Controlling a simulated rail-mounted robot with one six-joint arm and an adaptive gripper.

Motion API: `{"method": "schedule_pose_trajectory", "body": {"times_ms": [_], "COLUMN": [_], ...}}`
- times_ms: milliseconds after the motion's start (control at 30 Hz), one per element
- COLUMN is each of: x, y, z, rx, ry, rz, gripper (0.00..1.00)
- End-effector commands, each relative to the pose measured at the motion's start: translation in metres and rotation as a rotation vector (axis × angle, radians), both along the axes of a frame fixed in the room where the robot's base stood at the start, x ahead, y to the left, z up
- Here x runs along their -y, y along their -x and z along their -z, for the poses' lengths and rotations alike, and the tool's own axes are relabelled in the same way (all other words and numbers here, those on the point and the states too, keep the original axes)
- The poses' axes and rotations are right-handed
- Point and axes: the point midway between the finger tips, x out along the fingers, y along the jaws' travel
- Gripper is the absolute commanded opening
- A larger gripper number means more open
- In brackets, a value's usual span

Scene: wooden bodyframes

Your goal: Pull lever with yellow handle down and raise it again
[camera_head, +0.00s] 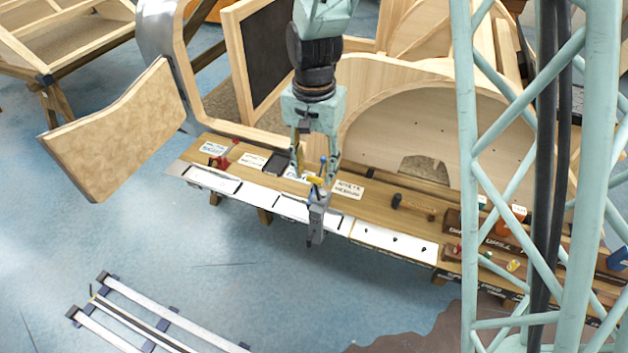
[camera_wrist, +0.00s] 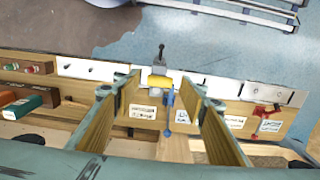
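The yellow handle (camera_head: 314,181) belongs to a grey lever unit (camera_head: 317,215) at the front edge of the wooden bench. In the wrist view the yellow handle (camera_wrist: 159,83) lies crosswise in front of the grey unit (camera_wrist: 158,67). My gripper (camera_head: 315,177) points down at the handle with its fingers apart. In the wrist view my gripper (camera_wrist: 164,82) is open, with the handle in the gap and space visible on both sides. Contact with the handle cannot be told. The fingers partly hide the lever in the head view.
A blue-topped lever (camera_wrist: 169,108) stands close beside the yellow handle. A red part (camera_head: 220,160) is on the bench's left; a black-headed tool (camera_head: 397,201) lies to the right. A curved wooden frame (camera_head: 430,130) rises behind. The blue floor (camera_head: 250,290) in front is partly clear.

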Motion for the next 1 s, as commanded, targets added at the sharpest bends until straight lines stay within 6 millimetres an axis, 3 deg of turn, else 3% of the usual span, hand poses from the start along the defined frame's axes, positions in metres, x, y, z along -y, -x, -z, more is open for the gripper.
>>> {"method": "schedule_pose_trajectory", "body": {"times_ms": [400,867,1000], "x": [0.0,0.0,0.0], "y": [0.0,0.0,0.0], "z": [0.035,0.04,0.04], "rx": [0.0,0.001,0.0], "ry": [0.0,0.0,0.0], "rz": [0.0,0.0,0.0], "gripper": [0.39,0.39,0.28]}}
